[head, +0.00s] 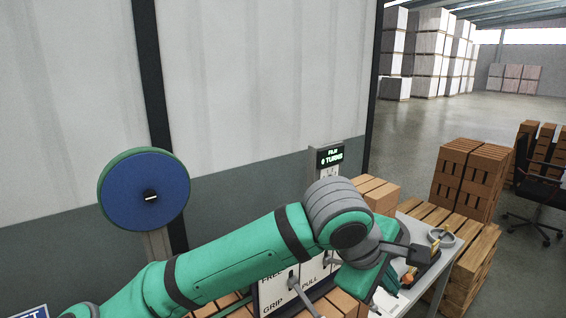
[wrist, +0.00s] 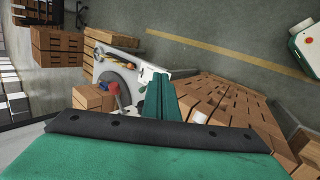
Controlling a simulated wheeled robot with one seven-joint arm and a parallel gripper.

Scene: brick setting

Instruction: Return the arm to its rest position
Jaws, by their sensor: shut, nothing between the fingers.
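My green arm (head: 235,250) reaches from the lower left to the right, in front of the panels and bricks. Its grey wrist is bent, and the green gripper (head: 368,280) hangs below it, over the near edge of a worktable (head: 436,278). In the wrist view, the gripper (wrist: 160,90) shows as green fingers close together beyond the black-edged green housing. It is shut, with nothing seen between the fingers. The fingertips are partly hidden in the head view.
A display (head: 329,157) reads "FILM 0 TURNS". A blue disc (head: 143,190) stands by the wall at left. White lettered panels (head: 274,290) stand close behind the arm. Brick stacks (head: 472,180) and a chair (head: 543,180) are at right. Open floor (head: 430,125) lies behind.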

